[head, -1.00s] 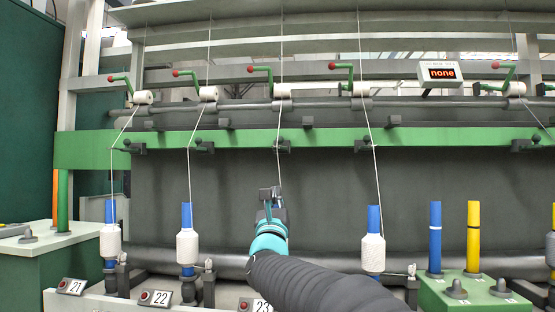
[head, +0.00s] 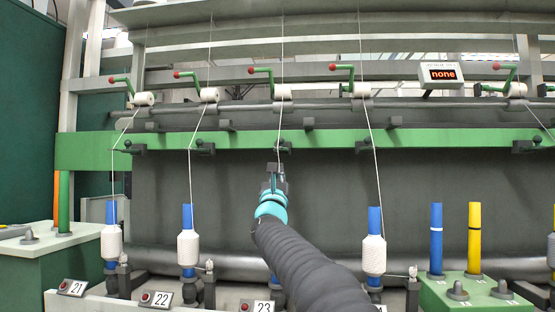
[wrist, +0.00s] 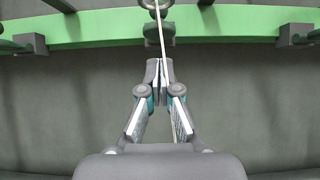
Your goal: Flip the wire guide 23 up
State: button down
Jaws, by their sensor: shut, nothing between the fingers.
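Wire guide 23 (head: 282,147) is a small dark piece on the green beam, above the label 23 (head: 263,306). In the wrist view its ring (wrist: 154,4) shows at the top edge, in front of the green beam, with a white thread (wrist: 162,38) running down from it. My gripper (head: 275,168) is shut and empty just below the guide. In the wrist view the closed fingertips (wrist: 160,68) point up toward the ring, apart from it. The thread passes right at the fingertips; I cannot tell whether they touch it.
Other wire guides (head: 205,147) sit along the green beam (head: 240,141) on both sides. Threads run down to bobbins (head: 188,247) left and right of my arm. Green levers with red knobs (head: 262,70) are above. A display (head: 441,74) reads "none".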

aim_at(280, 143)
jog(key=shift+s+r+p, duration=0.15)
jog(key=shift+s+r, duration=0.1)
jog(key=shift+r, duration=0.35)
jog(key=shift+s+r+p, duration=0.2)
jog(key=shift+s+r, duration=0.05)
jog(key=shift+r, duration=0.4)
jog(key=shift+s+r+p, duration=0.15)
jog(key=shift+s+r, duration=0.1)
jog(key=shift+r, duration=0.35)
jog(key=shift+r, duration=0.15)
